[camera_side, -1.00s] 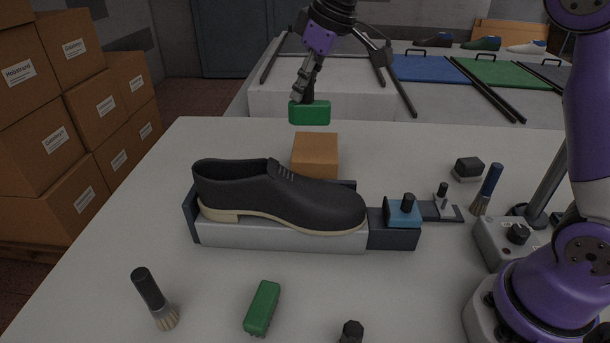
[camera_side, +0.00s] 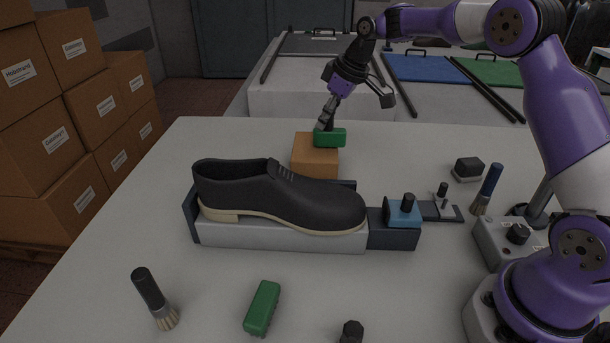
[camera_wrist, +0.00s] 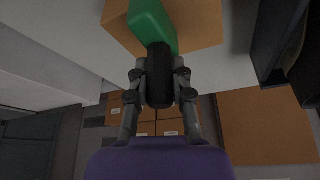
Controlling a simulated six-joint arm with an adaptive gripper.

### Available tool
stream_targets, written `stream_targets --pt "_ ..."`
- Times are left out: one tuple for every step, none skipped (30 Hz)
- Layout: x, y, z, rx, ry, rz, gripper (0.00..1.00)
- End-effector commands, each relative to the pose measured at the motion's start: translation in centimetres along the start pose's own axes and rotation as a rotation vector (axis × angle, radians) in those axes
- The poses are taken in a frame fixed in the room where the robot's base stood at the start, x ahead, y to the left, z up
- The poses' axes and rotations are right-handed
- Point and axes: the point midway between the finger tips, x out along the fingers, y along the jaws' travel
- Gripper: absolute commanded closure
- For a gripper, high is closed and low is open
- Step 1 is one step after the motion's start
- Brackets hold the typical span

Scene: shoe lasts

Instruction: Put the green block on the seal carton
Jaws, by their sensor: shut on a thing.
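The green block (camera_side: 331,138) is held in my gripper (camera_side: 325,124) at the top of the seal carton (camera_side: 314,160), a small orange-brown box behind the shoe. In the side view the block overlaps the carton's upper right edge and reaches a little past it. Whether its underside touches the carton top cannot be told. In the wrist view the green block (camera_wrist: 150,22) lies over the carton (camera_wrist: 198,22), beyond my shut gripper (camera_wrist: 159,75).
A black shoe (camera_side: 285,198) on a fixture stands just in front of the carton. A second green, block-like thing (camera_side: 262,307), a dark brush (camera_side: 153,298) and a blue-handled brush (camera_side: 488,188) lie or stand on the table (camera_side: 120,225). Left of the carton is clear.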

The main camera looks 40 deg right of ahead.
Motion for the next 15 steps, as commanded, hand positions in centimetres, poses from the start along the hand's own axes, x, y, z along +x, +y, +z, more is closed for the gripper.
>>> stream_targets --pt "0.01 0.0 -0.02 -0.001 0.001 0.001 1.0" --pt "-0.01 0.0 -0.03 -0.001 0.001 0.001 1.0" --pt "-0.01 0.0 -0.03 -0.001 0.001 0.001 1.0" --pt "-0.02 0.0 -0.04 -0.001 0.001 0.001 1.0" --pt "-0.02 0.0 -0.03 -0.001 0.001 0.001 1.0" --pt "0.01 -0.01 -0.02 0.0 0.001 0.0 1.0" --pt "0.06 -0.01 0.0 0.0 0.001 0.0 1.0" --pt "0.14 -0.01 0.03 0.0 0.001 0.0 1.0" --pt "0.26 -0.02 0.08 0.0 0.001 0.0 1.0" --pt "0.27 -0.02 0.09 0.0 0.001 0.0 0.66" --pt "0.26 -0.01 0.08 0.0 0.001 0.0 0.51" --pt "0.25 -0.01 0.08 0.0 0.001 0.0 0.46" --pt "0.25 -0.01 0.08 0.0 0.001 0.0 0.46" --pt "0.25 -0.01 0.08 0.0 0.001 0.0 0.46" --pt "0.25 -0.02 0.08 0.0 0.001 0.0 0.46"
